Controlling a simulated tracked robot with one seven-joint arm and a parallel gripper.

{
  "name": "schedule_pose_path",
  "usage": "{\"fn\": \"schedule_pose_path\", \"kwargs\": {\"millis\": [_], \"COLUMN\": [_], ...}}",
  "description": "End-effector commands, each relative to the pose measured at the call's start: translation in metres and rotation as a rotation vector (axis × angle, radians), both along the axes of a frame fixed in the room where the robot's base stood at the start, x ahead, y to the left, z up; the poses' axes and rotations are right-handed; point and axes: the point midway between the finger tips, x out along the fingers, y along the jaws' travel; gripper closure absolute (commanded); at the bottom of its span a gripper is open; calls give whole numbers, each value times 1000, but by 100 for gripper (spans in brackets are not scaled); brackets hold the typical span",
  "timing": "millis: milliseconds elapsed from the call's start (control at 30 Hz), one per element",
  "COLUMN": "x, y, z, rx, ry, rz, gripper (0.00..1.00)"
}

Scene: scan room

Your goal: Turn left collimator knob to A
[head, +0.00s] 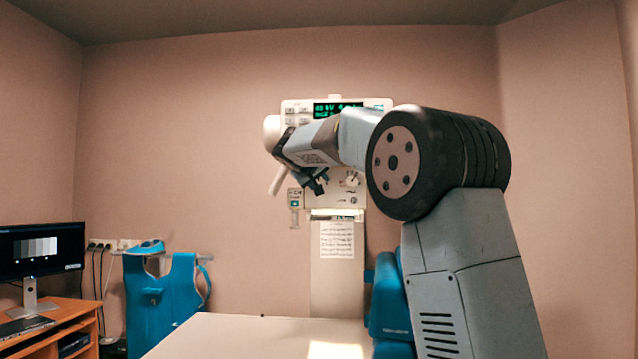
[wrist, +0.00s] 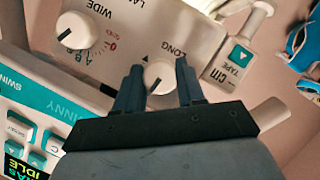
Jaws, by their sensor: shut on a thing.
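The collimator panel (head: 335,198) hangs under the display unit. In the wrist view a white round knob (wrist: 160,76) by the word LONG sits between the two fingertips of my gripper (wrist: 159,72), which is shut on it. Its dark pointer line slants to the lower left of that view; any letters below it are hidden by my gripper. In the head view my gripper (head: 317,186) is at the left of the panel and covers this knob. The other knob (head: 352,179) is free at the right; it also shows in the wrist view (wrist: 75,31), by WIDE and a lettered scale.
A TAPE holder (head: 295,200) hangs close at the panel's left. A white handle (head: 278,180) sticks out near my gripper. The pale table (head: 250,338) lies below. A blue apron (head: 160,295) and a monitor (head: 40,250) stand at left.

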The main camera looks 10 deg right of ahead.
Motion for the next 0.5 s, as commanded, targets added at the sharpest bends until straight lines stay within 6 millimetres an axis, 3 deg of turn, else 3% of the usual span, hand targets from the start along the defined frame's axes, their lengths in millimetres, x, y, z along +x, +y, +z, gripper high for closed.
{"fn": "schedule_pose_path", "kwargs": {"millis": [367, 400, 500], "x": [1, 1, 1], "y": [2, 2, 2], "z": [-2, -2, -2], "rx": [-3, -3, -4], "ry": [4, 4, 4], "rz": [4, 4, 3], "gripper": [92, 59, 50]}}
